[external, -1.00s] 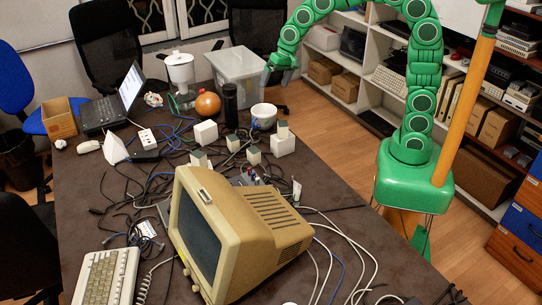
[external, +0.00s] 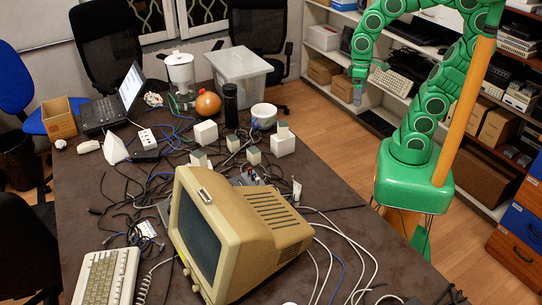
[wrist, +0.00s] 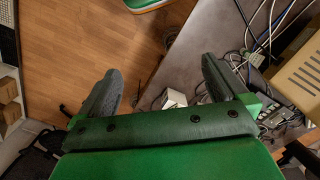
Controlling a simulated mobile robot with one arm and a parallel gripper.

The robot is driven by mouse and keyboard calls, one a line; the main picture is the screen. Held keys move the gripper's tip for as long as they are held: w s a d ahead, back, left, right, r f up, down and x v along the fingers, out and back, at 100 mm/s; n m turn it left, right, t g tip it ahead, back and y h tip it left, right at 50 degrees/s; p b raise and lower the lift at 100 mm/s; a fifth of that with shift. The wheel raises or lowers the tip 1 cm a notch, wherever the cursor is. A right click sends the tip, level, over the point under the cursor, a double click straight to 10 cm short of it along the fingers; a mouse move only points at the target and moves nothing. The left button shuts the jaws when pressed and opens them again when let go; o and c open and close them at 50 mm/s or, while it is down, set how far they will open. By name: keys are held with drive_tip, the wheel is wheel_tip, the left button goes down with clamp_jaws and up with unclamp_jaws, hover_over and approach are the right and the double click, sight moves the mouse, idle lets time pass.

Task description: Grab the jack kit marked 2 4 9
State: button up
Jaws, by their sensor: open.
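Several small pale boxes with grey tops, which may be the jack kits, stand on the dark table (external: 345,235). One box (external: 199,160) is behind the beige monitor, another box (external: 253,156) is right of it, and a third box (external: 233,143) is farther back. Another grey-topped piece (external: 283,130) sits at a larger white box (external: 283,145). No marking 2 4 9 is legible. My gripper (external: 357,92) is open and empty, right of the table. In the wrist view its fingers (wrist: 160,72) are spread, with a white box (wrist: 174,98) visible between them.
The beige monitor (external: 245,225), loose cables and a keyboard (external: 105,277) crowd the table front. A white bowl (external: 264,115), black cylinder (external: 230,104) and clear bin (external: 238,72) stand farther back. Shelves (external: 322,38) line the right. Open floor (external: 335,120) lies between.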

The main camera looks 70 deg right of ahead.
drive_tip(key=s+n, duration=0.1)
drive_tip(key=s, duration=0.5)
drive_tip(key=shift+s+d+f+g, duration=0.15)
drive_tip(key=shift+d+f+g, duration=0.1)
drive_tip(key=shift+f+g, duration=0.15)
drive_tip(key=shift+c, duration=1.4)
